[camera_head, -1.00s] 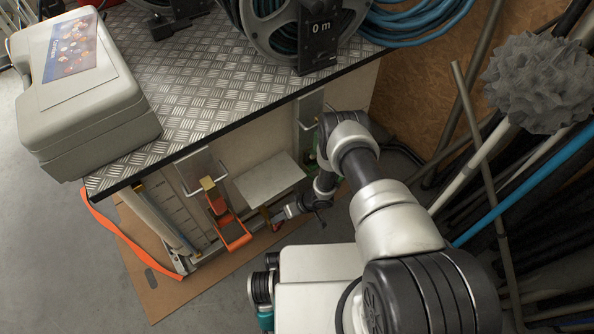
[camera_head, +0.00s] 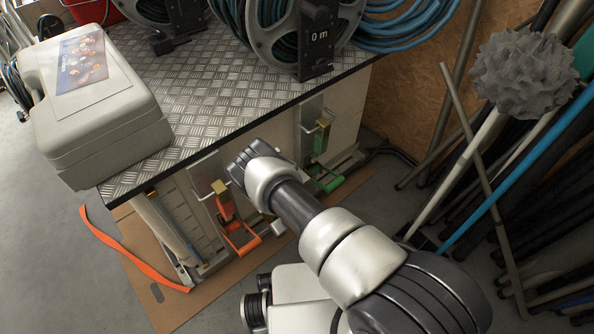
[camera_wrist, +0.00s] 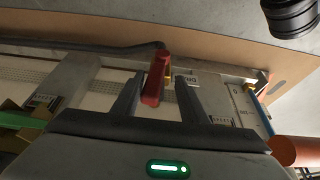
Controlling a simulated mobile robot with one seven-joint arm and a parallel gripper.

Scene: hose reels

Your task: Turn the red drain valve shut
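The red drain valve's handle (camera_wrist: 154,84) shows in the wrist view, pointing toward my gripper. My gripper (camera_wrist: 159,78) is open, with one dark finger on each side of the handle. I see gaps beside it, and whether either finger touches it I cannot tell. In the head view my arm hides the red valve and my gripper's fingers.
An orange lever (camera_head: 241,240) and a green lever (camera_head: 328,181) are on either side of my arm under the metal-topped bench (camera_head: 215,95). A grey case (camera_head: 95,115) stands on the bench. Poles and pipes (camera_head: 480,190) lean at the right.

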